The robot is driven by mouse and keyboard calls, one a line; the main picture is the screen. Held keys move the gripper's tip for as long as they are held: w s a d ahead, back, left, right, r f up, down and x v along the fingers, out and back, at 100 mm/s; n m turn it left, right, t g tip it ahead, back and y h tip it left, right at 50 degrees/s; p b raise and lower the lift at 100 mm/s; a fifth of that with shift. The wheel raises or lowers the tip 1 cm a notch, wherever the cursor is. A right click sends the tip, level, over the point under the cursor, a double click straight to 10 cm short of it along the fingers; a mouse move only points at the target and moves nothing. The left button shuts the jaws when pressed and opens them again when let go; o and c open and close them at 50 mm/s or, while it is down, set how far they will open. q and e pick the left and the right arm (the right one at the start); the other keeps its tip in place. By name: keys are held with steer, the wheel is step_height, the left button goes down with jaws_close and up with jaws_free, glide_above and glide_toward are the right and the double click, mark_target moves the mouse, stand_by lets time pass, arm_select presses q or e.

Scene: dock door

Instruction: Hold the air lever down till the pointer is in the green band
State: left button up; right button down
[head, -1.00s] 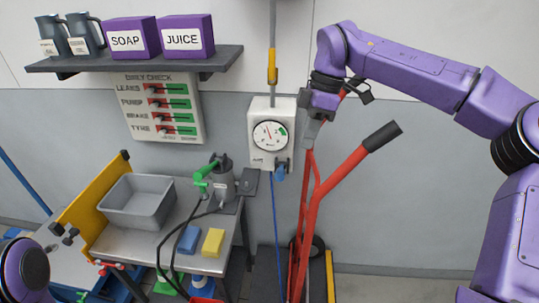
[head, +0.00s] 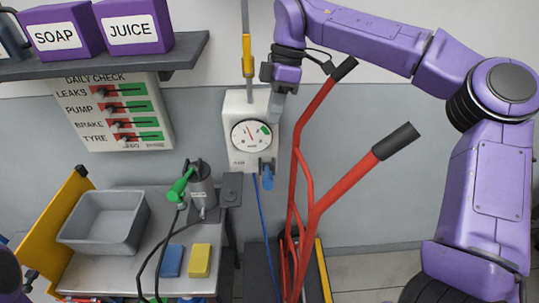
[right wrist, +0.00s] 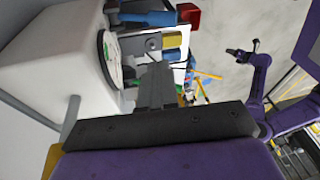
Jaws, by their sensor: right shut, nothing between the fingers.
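The white air box (head: 238,105) hangs on the wall with a round dial (head: 250,136). The dial's pointer leans up and left of centre, outside the green band (head: 265,129) at its upper right. A blue lever-like part (head: 267,179) sticks out under the box's lower right. My right gripper (head: 277,106) is shut and empty, beside the box's upper right, above the blue part and apart from it. In the right wrist view its fingers (right wrist: 155,84) point down alongside the box (right wrist: 60,65) and dial edge (right wrist: 108,58). My left gripper (right wrist: 243,49) shows small there, its fingers unclear.
A red hand truck (head: 301,170) with black grips stands just right of the box. A bench at left holds a grey bin (head: 103,247) and blue and yellow sponges (head: 200,260). A shelf (head: 180,58) with boxes is at upper left. A blue hose (head: 261,215) hangs below.

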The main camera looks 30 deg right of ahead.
steer(key=b, duration=0.5)
glide_toward(264, 177)
steer(key=w, duration=0.3)
steer(key=s+f+b, duration=0.1)
steer(key=a+f+b, duration=0.1)
steer(key=f+b, duration=0.1)
steer(key=s+f+b, duration=0.1)
steer(key=f+b, duration=0.1)
steer(key=shift+s+a, duration=0.35)
steer(key=shift+s+f+b, duration=0.15)
steer(key=shift+f+b, duration=0.25)
steer(key=shift+b, duration=0.05)
steer(key=shift+s+d+r, duration=0.1)
steer(key=shift+s, duration=0.05)
